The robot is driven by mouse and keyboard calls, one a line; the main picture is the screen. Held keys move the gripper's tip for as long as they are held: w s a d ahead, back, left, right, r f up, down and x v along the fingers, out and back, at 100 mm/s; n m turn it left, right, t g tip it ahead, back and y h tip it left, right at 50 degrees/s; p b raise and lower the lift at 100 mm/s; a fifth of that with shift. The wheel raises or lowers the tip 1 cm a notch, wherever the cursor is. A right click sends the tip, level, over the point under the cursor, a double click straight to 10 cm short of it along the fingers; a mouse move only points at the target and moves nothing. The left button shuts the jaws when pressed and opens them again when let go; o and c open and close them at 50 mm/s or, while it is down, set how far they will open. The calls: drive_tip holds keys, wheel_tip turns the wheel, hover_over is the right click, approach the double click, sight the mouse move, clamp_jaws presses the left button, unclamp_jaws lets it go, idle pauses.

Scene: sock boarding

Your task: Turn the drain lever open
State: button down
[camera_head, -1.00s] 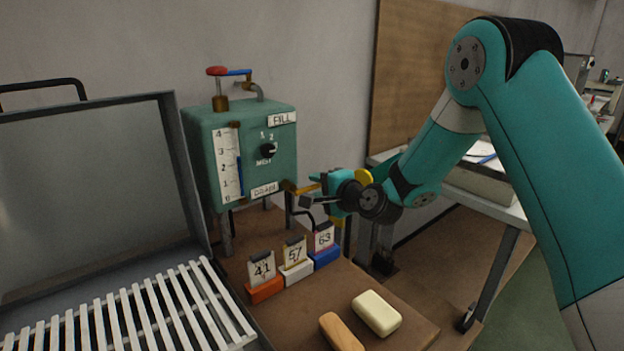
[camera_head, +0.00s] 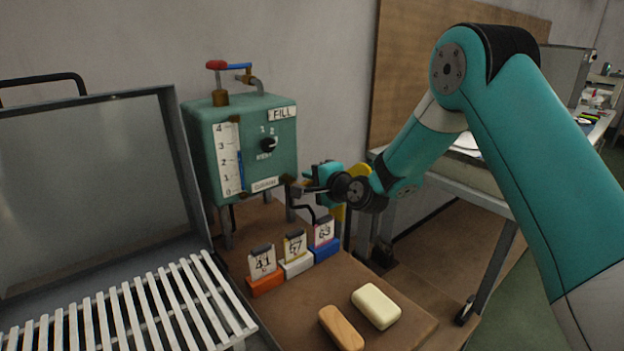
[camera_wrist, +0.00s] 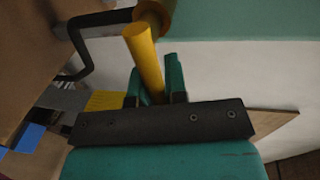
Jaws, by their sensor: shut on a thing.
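The drain lever is a yellow rod (camera_wrist: 145,60) fixed to a brass-coloured valve (camera_wrist: 154,14) in the wrist view. My gripper (camera_wrist: 156,88) is shut on the rod, with a finger on each side of it. In the head view my gripper (camera_head: 312,182) is at the lower right of the green tank (camera_head: 203,147), beside the DRAIN label (camera_head: 265,184). There the lever is mostly hidden by my gripper. A dark bent pipe (camera_wrist: 75,45) runs below the valve.
Number cards 41 (camera_head: 262,263), 57 (camera_head: 295,247) and 63 (camera_head: 323,234) stand on the bench in front of the tank. Soap-like blocks (camera_head: 376,306) lie nearer. A slatted rack (camera_head: 150,310) is at the left. A table (camera_head: 480,190) stands behind my arm.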

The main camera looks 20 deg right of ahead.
sight(293, 157)
drive_tip(key=shift+r, duration=0.1)
drive_tip(key=r+n+b, duration=0.1)
drive_tip(key=n, duration=0.2)
drive_tip(key=a+r+n+t+h+b, duration=0.1)
drive_tip(key=n+b, duration=0.1)
drive_tip(key=n, duration=0.1)
drive_tip(key=r+n+h+b, duration=0.1)
drive_tip(key=n+b, duration=0.1)
drive_tip(key=n, duration=0.1)
drive_tip(key=shift+s+a+r+t, duration=0.4)
drive_tip(key=shift+s+a+r+n+t+b, duration=0.15)
drive_tip(key=shift+a+r+n+b, duration=0.2)
drive_tip(key=shift+n+b, duration=0.55)
drive_tip(key=shift+s+a+r+n+t+b, duration=0.2)
drive_tip(key=shift+a+n+b, duration=0.15)
drive_tip(key=shift+n+b, duration=0.55)
drive_tip(key=c, duration=1.1)
unclamp_jaws()
drive_tip(key=shift+c, duration=0.2)
drive_tip(key=shift+r, duration=0.1)
